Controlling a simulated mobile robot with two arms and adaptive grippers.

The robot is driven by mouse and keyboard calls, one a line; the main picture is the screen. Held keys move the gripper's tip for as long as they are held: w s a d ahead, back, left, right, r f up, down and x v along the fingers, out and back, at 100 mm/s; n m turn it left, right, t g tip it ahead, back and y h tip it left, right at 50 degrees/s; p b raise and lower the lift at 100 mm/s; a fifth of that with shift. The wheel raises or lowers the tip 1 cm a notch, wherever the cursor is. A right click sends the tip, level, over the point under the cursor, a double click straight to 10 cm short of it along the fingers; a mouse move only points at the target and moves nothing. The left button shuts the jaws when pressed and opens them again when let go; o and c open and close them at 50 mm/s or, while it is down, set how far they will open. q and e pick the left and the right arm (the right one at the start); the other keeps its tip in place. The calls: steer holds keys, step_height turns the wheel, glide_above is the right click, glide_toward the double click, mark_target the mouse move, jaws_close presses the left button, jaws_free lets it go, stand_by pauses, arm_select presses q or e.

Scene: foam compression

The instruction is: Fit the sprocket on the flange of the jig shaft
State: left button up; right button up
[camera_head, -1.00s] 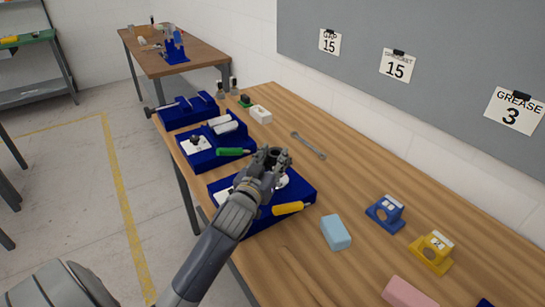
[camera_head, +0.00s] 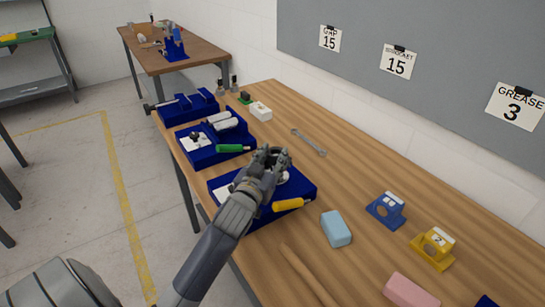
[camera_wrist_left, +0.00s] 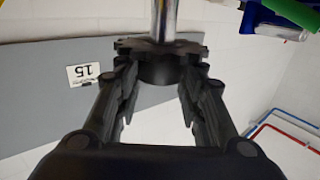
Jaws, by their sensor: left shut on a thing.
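My left gripper (camera_head: 270,158) is above the nearest blue tray (camera_head: 304,192). In the left wrist view its fingers (camera_wrist_left: 160,85) are shut on the hub of a dark toothed sprocket (camera_wrist_left: 160,50). A bright metal shaft (camera_wrist_left: 162,18) meets the sprocket's far face, in line with its middle. I cannot tell whether the shaft passes into the bore or how the sprocket sits on a flange. In the head view the gripper hides the sprocket and shaft. My right gripper is not in view.
A yellow-handled tool (camera_head: 288,204) lies on the nearest tray. Another blue tray (camera_head: 208,157) with a green-handled tool (camera_head: 230,148) stands behind. A wrench (camera_head: 309,142), a light-blue block (camera_head: 336,229), and blue (camera_head: 385,212) and yellow (camera_head: 432,250) stands occupy the table.

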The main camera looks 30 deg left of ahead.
arm_select(q)
steer(key=shift+f, duration=0.4)
steer(key=o, duration=1.4)
steer(key=shift+f, duration=0.2)
steer(key=shift+s+d+f, duration=0.1)
steer(key=shift+s+d, duration=0.15)
steer(key=shift+s, duration=0.35)
steer(key=v, duration=1.1)
steer(key=shift+a+r, duration=0.1)
steer(key=shift+r, duration=0.15)
steer(key=shift+w, duration=0.1)
